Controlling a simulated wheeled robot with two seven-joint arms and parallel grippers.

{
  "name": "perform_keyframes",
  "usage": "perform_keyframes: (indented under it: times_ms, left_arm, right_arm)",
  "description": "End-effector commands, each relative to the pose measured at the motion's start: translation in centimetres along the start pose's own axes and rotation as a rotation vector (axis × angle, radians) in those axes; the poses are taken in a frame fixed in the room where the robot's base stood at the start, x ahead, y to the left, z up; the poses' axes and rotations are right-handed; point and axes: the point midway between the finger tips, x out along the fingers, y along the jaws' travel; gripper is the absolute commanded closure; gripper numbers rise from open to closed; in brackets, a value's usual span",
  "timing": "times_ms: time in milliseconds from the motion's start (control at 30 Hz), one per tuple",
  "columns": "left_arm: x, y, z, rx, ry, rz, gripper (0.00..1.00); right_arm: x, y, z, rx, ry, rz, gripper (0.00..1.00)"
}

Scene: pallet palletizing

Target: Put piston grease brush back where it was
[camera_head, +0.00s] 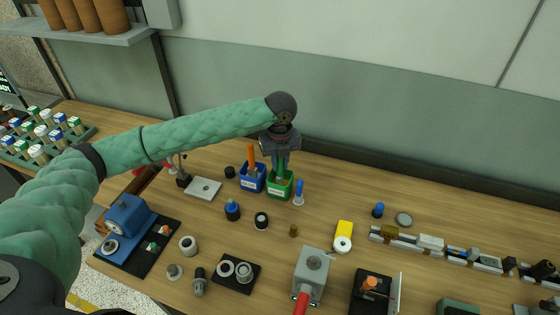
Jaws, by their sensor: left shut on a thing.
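My left gripper (281,158) hangs fingers-down from the green arm over the green container (280,187) at the back middle of the bench. It is shut on a brush with a green handle (282,168), which stands upright at the container's mouth. The brush's lower end is hidden in the container, and I cannot tell whether it rests on the bottom. A blue container (250,182) stands just to the left, with an orange-handled brush (252,157) upright in it. My right gripper is out of view.
A small blue-topped bottle (299,193) stands close to the right of the green container. A blue bottle (232,210) and a black ring (261,220) lie in front. A grey block fixture (313,272) and a yellow object (343,235) stand nearer.

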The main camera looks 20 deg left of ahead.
Motion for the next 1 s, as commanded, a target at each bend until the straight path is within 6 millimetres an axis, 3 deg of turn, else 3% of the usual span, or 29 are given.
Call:
perform_keyframes:
  times_ms: [33, 133, 567, 1000]
  left_arm:
    - [0.1, 0.0, 0.0, 0.0, 0.0, 0.001, 0.8]
    - [0.1, 0.0, 0.0, 0.0, 0.0, 0.0, 0.6]
    - [-0.6, -0.1, 0.0, 0.001, -0.001, -0.002, 0.6]
    - [-6.8, -0.1, 0.0, 0.001, -0.002, -0.002, 0.6]
  right_arm:
    - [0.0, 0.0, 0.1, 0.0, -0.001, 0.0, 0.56]
    - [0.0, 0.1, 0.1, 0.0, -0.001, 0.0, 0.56]
    - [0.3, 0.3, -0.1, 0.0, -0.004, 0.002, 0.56]
    - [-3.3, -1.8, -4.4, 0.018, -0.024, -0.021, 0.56]
